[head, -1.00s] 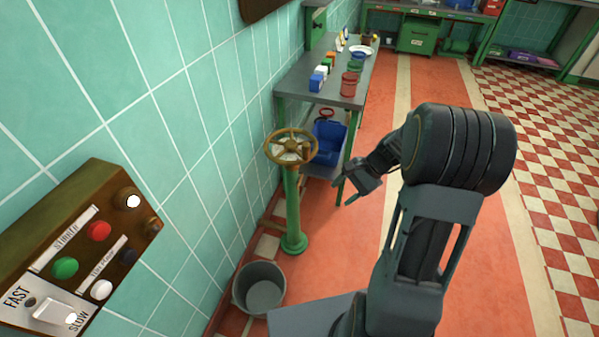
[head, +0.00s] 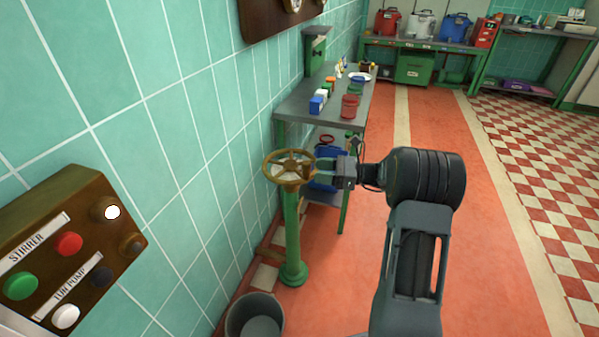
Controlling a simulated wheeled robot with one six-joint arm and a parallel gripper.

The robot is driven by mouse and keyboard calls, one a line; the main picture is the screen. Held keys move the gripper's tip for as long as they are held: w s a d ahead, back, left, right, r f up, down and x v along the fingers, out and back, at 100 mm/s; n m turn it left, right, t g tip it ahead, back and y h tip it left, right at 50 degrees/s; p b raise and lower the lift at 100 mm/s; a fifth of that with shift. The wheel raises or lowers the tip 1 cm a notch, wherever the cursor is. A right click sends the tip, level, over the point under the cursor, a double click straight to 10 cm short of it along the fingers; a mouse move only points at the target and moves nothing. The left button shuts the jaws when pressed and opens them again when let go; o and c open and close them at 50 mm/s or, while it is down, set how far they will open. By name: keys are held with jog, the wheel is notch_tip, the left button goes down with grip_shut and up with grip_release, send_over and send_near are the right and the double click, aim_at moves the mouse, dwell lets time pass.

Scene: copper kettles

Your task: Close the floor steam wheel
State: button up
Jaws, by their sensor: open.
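The floor steam wheel (head: 289,167) is a brass-coloured handwheel lying flat on top of a green pedestal (head: 292,235) that stands on the floor by the tiled wall. My gripper (head: 322,168) is open and level with the wheel, just at its right side. Its fingers point left toward the rim. I cannot tell whether the fingers touch the rim or straddle it. Part of the blue container behind is hidden by my gripper.
A grey bucket (head: 254,318) stands on the floor in front of the pedestal. A grey-topped table (head: 300,108) with jars and small boxes is behind the wheel. A brown control box (head: 75,245) is on the wall at left. Red floor (head: 480,240) lies open to the right.

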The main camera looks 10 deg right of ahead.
jog(key=b+x, duration=0.1)
jog(key=x, duration=0.5)
jog(key=shift+a, duration=0.3)
jog(key=shift+w, duration=0.15)
jog(key=shift+c, duration=0.3)
grip_shut()
